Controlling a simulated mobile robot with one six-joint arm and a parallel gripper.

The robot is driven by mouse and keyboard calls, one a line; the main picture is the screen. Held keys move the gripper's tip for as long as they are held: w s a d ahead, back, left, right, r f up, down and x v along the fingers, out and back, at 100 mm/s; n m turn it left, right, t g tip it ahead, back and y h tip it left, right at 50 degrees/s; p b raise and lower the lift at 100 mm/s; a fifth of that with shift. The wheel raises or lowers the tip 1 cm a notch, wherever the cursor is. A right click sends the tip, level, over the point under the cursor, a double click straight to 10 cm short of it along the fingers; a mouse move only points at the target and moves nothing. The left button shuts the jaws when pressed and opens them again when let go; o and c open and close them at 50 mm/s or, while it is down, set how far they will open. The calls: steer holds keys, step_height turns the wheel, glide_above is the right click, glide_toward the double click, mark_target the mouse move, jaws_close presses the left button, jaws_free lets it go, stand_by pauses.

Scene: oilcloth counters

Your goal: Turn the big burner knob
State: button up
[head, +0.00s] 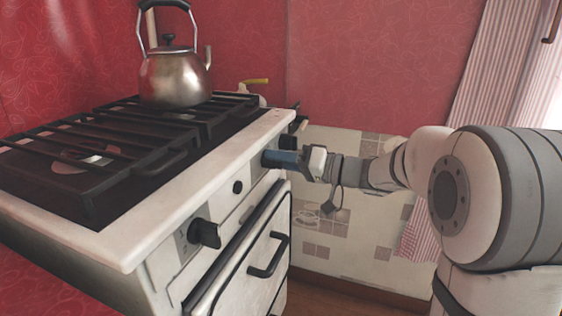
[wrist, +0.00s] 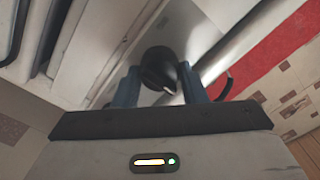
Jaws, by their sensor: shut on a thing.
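In the wrist view, a round black burner knob (wrist: 158,66) sits on the stove front between the two blue fingers of my gripper (wrist: 161,80). The fingers are shut on it, one on each side. In the head view, my gripper (head: 270,158) reaches in from the right to the far part of the stove front (head: 226,176), and its blue fingers hide most of this knob. Another large black knob (head: 205,234) is on the nearer part of the front, with a small black knob (head: 238,187) between it and my gripper.
A metal kettle (head: 175,78) stands on the black grates (head: 150,135) at the back of the stove. An oven door handle (head: 269,257) sticks out below the knobs. A tiled wall (head: 335,225) is behind my arm.

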steer(key=shift+f, duration=0.1)
stand_by(0.4)
steer(key=o, duration=1)
